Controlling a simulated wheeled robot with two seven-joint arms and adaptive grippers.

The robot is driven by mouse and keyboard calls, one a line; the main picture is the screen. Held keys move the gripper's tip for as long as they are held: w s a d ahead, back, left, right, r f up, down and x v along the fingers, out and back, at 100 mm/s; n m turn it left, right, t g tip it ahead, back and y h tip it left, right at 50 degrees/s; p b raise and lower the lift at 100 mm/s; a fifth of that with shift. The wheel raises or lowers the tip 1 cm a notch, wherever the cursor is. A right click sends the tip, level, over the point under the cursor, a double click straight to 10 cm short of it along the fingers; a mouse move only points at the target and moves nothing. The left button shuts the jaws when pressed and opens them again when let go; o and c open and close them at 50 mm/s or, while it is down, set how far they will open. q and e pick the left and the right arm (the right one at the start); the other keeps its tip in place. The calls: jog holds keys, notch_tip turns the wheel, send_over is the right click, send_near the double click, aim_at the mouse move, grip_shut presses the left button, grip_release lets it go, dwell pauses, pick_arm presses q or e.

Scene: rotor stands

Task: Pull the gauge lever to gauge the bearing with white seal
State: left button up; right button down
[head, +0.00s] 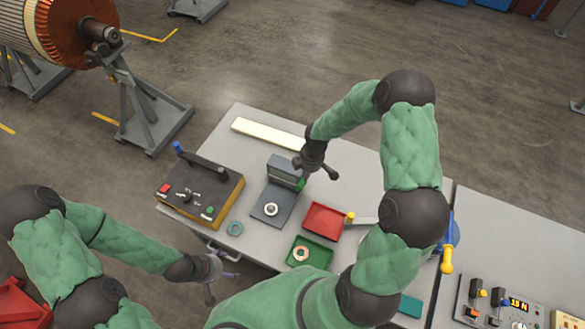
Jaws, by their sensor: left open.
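The gauge (279,198) is a grey stand with an upright back block on the table. A ring-shaped bearing (271,209) with a pale face sits on its base plate. A green knob (300,185), which looks like the lever end, shows at the right of the back block. My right gripper (316,172) is over the gauge's upper right, just above the knob, with its fingers spread and nothing between them. I cannot tell whether it touches the knob. My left gripper (222,286) is open and empty in front of the table's near edge.
A black control box (200,188) with a blue-knobbed lever stands left of the gauge. A pale bar (268,135) lies behind.

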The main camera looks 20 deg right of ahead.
aim_at(303, 184)
pick_arm(q)
jog(key=shift+w, duration=0.3)
pick_arm(e)
jog(key=shift+w+r, duration=0.1)
jog(key=shift+w, duration=0.25)
pick_arm(q)
jog(key=shift+s+r, duration=0.1)
pick_arm(e)
jog(key=shift+s, duration=0.15)
pick_arm(q)
jog(key=shift+f+b, duration=2.5)
jog(key=shift+f, duration=0.05)
pick_arm(e)
jog(key=shift+w+a+f, duration=0.15)
jog(key=shift+f, duration=1.6)
jog(key=shift+w+a+f, duration=0.1)
jog(key=shift+f, duration=1.6)
